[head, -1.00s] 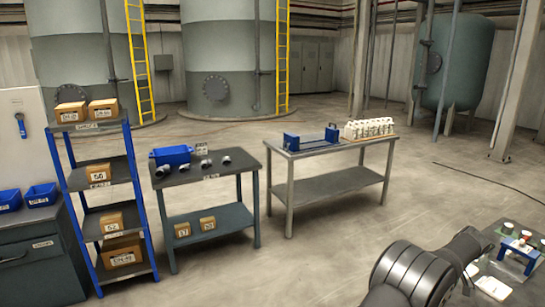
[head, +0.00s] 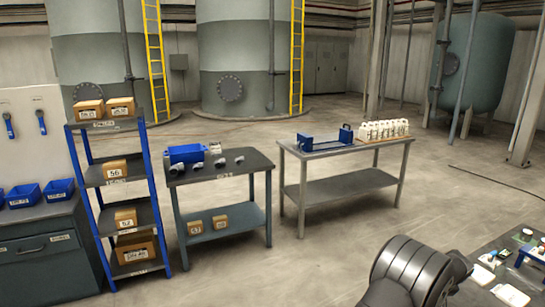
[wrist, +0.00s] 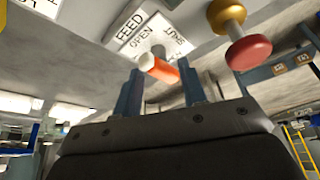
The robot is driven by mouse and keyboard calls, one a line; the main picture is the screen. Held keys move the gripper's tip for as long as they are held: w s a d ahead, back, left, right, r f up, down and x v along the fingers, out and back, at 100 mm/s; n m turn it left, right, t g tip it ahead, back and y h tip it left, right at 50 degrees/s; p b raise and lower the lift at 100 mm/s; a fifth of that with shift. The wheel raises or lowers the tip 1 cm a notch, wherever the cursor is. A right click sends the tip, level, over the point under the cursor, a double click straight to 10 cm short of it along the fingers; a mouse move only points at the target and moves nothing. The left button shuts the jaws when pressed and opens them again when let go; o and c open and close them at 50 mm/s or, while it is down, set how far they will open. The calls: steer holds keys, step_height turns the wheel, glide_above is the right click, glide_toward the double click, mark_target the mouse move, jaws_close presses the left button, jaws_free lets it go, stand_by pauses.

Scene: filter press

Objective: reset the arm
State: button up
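In the wrist view my gripper (wrist: 160,80) has its two blue-grey fingers standing apart. An orange and white handle (wrist: 160,68) shows at the fingertips, in front of a white plate (wrist: 150,35) lettered FEED, OPEN and SHUT. I cannot tell whether the fingers touch the handle; they are not closed on it. In the head view my dark arm link (head: 415,270) shows at the bottom right. The gripper itself is out of that view.
A yellow and red knob (wrist: 240,40) is close to the right of the fingers. In the head view a dark table (head: 475,295) is at the right edge. A bench with white bottles (head: 385,129), a dark workbench (head: 225,170) and a blue-framed shelf (head: 120,145) stand further back. Open floor lies between.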

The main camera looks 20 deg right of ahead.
steer(key=shift+w+a+m+g+h, duration=0.1)
steer(key=shift+m+g+h, duration=0.2)
steer(key=shift+m, duration=0.8)
steer(key=shift+o, duration=0.3)
steer(key=o, duration=0.7)
steer(key=shift+r, duration=0.1)
step_height(320, 180, up, 17)
steer(key=m+g+y, duration=0.3)
steer(key=m, duration=0.8)
steer(key=f, duration=1.7)
steer(key=shift+w+d+f, duration=0.15)
steer(key=shift+w+d, duration=0.2)
steer(key=shift+w, duration=0.05)
